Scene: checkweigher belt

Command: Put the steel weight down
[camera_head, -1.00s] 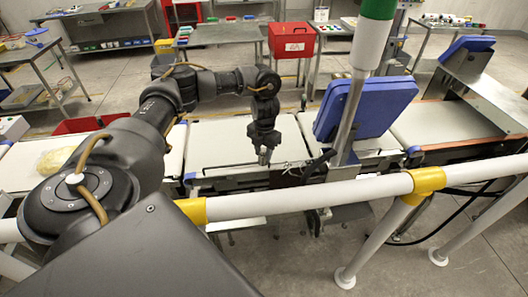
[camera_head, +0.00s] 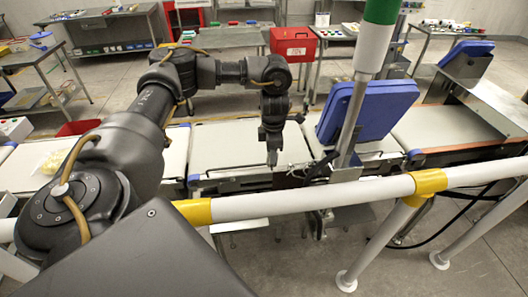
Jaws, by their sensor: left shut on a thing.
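My left arm reaches in from the left over the conveyor. My left gripper (camera_head: 272,152) points down over the front part of the middle white belt section (camera_head: 222,145). It is shut on a small grey thing at its fingertips, which I take to be the steel weight. The weight is too small and too much covered by the fingers to make out its shape. I cannot tell whether its underside touches the belt. My right gripper is not in view.
A white guard rail (camera_head: 315,195) with yellow joints runs in front of the belt. A blue panel (camera_head: 375,108) and a post with a green top (camera_head: 381,12) stand right of the gripper. A yellowish bag (camera_head: 55,160) lies on the left belt.

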